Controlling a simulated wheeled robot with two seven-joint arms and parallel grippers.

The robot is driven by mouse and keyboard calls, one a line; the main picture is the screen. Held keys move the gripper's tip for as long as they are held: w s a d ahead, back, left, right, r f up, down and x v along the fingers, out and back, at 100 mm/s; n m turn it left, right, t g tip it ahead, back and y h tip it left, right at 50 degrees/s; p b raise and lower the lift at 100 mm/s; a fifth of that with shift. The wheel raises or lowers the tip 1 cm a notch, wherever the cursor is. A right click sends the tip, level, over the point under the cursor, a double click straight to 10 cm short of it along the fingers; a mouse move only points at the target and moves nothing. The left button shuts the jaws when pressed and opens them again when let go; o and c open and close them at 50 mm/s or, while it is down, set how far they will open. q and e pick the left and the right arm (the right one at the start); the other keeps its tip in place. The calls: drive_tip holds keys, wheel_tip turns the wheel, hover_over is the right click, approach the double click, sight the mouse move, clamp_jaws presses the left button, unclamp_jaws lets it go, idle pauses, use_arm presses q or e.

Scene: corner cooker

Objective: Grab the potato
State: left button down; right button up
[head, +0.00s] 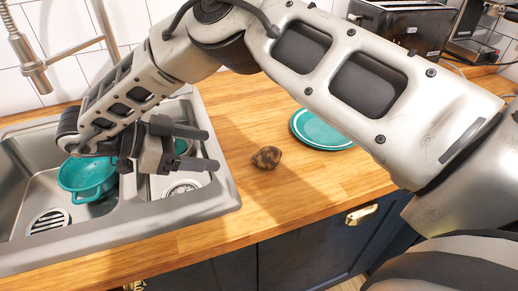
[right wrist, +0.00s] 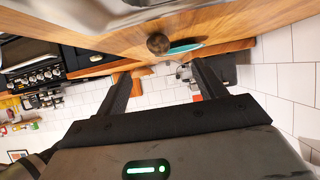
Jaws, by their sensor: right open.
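The potato (head: 267,157) is brown and lumpy and lies on the wooden counter (head: 235,115), right of the sink, in the head view. It also shows in the right wrist view (right wrist: 158,43), near the top centre, beyond the fingertips. My right gripper (head: 208,149) is open and empty. It is over the right part of the sink, left of the potato, with its fingers pointing right towards it and a gap between. In the right wrist view its two fingers (right wrist: 162,75) stand wide apart. My left gripper is in neither view.
The steel sink (head: 228,194) is at the left, with a teal colander (head: 85,178) in it and a faucet (head: 35,70) behind. A teal plate (head: 322,131) lies right of the potato. A toaster (head: 405,22) stands at the back. The counter around the potato is clear.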

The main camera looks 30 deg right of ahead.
approach(259, 159)
drive_tip(key=x, duration=0.3)
drive_tip(key=shift+d+f+p, duration=0.15)
drive_tip(key=shift+d+p, duration=0.15)
drive_tip(key=shift+d, duration=0.05)
drive_tip(key=shift+s+d+f, duration=0.1)
drive_tip(key=shift+d+f, duration=0.05)
drive_tip(key=shift+d, duration=0.1)
drive_tip(key=shift+s+d+f, duration=0.1)
drive_tip(key=shift+d+f, duration=0.15)
drive_tip(key=shift+d, duration=0.2)
drive_tip(key=p+x, duration=0.1)
drive_tip(key=x, duration=0.2)
drive_tip(key=shift+s+d+f, duration=0.15)
drive_tip(key=shift+d+f, duration=0.05)
drive_tip(key=shift+d, duration=0.15)
drive_tip(key=shift+d+f, duration=0.15)
drive_tip(key=shift+d, duration=0.1)
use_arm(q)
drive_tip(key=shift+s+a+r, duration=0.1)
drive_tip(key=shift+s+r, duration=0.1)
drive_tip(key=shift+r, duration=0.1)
use_arm(e)
drive_tip(key=c, duration=1.1)
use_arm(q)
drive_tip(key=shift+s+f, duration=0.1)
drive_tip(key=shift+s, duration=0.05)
